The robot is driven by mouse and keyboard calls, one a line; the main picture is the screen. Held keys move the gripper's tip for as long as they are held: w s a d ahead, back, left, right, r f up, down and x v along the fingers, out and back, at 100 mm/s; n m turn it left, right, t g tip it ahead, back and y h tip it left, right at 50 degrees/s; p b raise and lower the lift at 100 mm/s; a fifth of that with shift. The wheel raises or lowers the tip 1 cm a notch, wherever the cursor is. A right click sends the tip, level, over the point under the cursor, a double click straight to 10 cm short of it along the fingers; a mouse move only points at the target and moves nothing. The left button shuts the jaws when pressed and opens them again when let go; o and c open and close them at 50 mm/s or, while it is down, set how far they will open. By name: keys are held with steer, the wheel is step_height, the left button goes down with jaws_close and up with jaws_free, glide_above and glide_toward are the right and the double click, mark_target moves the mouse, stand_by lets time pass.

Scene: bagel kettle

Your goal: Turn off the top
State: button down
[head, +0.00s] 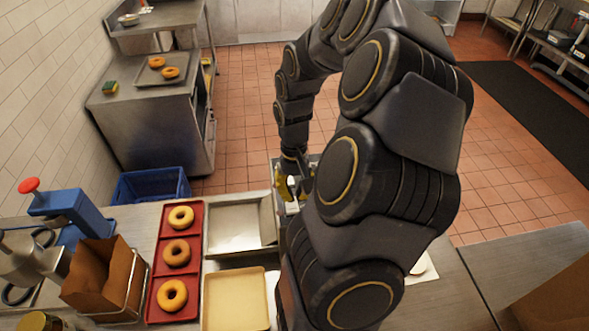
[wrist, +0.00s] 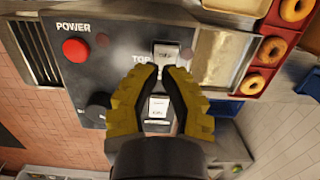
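The dark control panel (wrist: 112,62) fills the middle of the wrist view. The pale switch at the "TOP" label (wrist: 168,52) is just beyond my fingertips. A second pale switch (wrist: 157,108) shows between my fingers, its label partly hidden. My gripper (wrist: 160,70) has yellow and black fingers with close-set tips and holds nothing visible. Whether the tips touch each other or the TOP switch is unclear. In the head view my gripper (head: 294,188) is beyond the counter trays, and my arm hides most of the panel.
A red button (wrist: 76,50) and dark knob (wrist: 98,107) are on the panel's left. The red tray (head: 193,216) holds bagels beside a metal tray (head: 236,228). A blue crate (head: 151,185) and paper bag (head: 118,282) are left.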

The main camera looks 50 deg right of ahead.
mark_target(292, 205)
steer(key=shift+s+f, duration=0.1)
steer(key=shift+f, duration=0.95)
steer(key=shift+a, duration=0.1)
